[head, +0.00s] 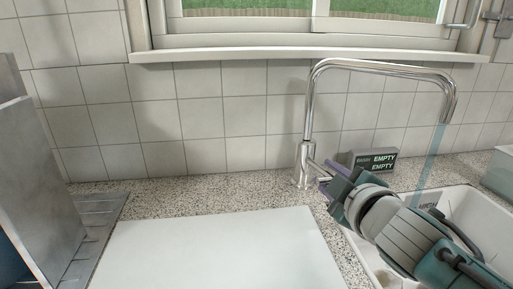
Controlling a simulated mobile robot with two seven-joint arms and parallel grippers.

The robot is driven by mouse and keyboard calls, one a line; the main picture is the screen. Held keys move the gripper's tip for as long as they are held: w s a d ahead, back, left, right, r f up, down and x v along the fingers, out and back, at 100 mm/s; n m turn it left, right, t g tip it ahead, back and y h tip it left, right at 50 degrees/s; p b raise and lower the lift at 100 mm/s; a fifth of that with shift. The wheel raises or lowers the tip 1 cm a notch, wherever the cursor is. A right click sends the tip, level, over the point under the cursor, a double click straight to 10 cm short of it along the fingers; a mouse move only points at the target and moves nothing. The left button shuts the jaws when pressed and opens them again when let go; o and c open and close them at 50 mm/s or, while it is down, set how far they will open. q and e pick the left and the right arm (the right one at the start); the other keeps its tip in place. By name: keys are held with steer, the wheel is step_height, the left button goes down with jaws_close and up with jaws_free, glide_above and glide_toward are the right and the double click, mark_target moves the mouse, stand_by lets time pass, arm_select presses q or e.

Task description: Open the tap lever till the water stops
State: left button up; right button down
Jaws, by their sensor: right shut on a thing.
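A chrome tap (310,120) stands on the speckled counter behind the sink, and its spout arches over to the right. A thin bluish stream of water (432,155) falls from the spout towards the sink. The tap lever (312,165) sticks out from the tap's base on the right side. My right gripper (326,178) is at the lever and shut on it; the fingers hide most of the lever's end. My left gripper is not in view.
A white sink (458,205) lies at the right, partly behind my right arm. A small grey display (374,160) reading EMPTY stands behind the gripper. A white board (215,250) covers the front counter. Grey upright panels (35,190) stand at the left.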

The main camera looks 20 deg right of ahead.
stand_by(0.3)
steer(key=c, duration=0.8)
jaws_free()
steer(key=shift+s+a+r, duration=0.1)
steer(key=shift+s+r, duration=0.15)
steer(key=shift+s, duration=0.25)
steer(key=p+v, duration=0.1)
steer(key=v, duration=0.7)
steer(key=shift+s+a+p, duration=0.2)
steer(key=shift+s+p, duration=0.15)
steer(key=shift+p, duration=0.05)
steer(key=shift+r, duration=0.15)
